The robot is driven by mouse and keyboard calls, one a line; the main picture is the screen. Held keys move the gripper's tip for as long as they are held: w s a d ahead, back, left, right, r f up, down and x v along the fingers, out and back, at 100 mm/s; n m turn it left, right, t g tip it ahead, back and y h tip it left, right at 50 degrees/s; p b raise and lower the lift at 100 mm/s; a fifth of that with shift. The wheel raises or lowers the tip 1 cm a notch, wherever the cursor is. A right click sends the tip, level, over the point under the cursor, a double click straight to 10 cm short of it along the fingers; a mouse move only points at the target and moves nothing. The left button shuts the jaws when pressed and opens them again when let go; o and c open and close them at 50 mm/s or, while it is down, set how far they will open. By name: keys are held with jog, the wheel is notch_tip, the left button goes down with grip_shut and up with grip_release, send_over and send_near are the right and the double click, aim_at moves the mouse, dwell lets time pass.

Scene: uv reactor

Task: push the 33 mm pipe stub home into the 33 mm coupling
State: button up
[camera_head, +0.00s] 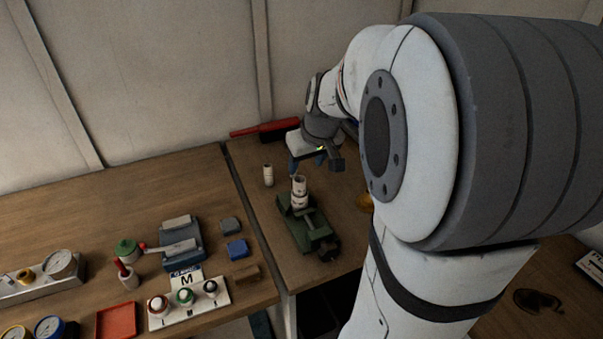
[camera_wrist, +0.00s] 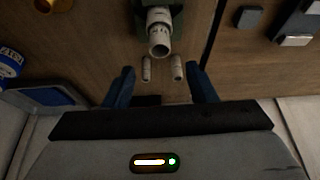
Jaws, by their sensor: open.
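A white stepped fitting, apparently the coupling (camera_head: 299,188), stands upright in a green vise (camera_head: 304,228). In the wrist view its open end (camera_wrist: 160,43) faces the camera, with a dark bore. A small pale pipe stub (camera_head: 268,175) stands on the bench left of the vise. The wrist view shows two such stubs, one on the left (camera_wrist: 147,69) and one on the right (camera_wrist: 178,68); I cannot tell which is 33 mm. My gripper (camera_head: 307,163) is open and empty behind the coupling. Its blue fingers (camera_wrist: 162,82) show wide apart, short of the stubs in the picture.
A red and black tool (camera_head: 275,130) lies at the back by the wall. A blue can (camera_wrist: 9,64) stands to the side in the wrist view. The left bench carries a button panel (camera_head: 187,301), a red tray (camera_head: 117,320) and blue blocks (camera_head: 237,249). A dark gap separates the benches.

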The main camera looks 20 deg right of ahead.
jog(key=s+a, duration=0.5)
jog(key=s, duration=0.3)
jog(key=s+a+f+g, duration=0.1)
jog(key=s+a, duration=0.4)
jog(key=s, duration=0.4)
jog(key=shift+a+g, duration=0.3)
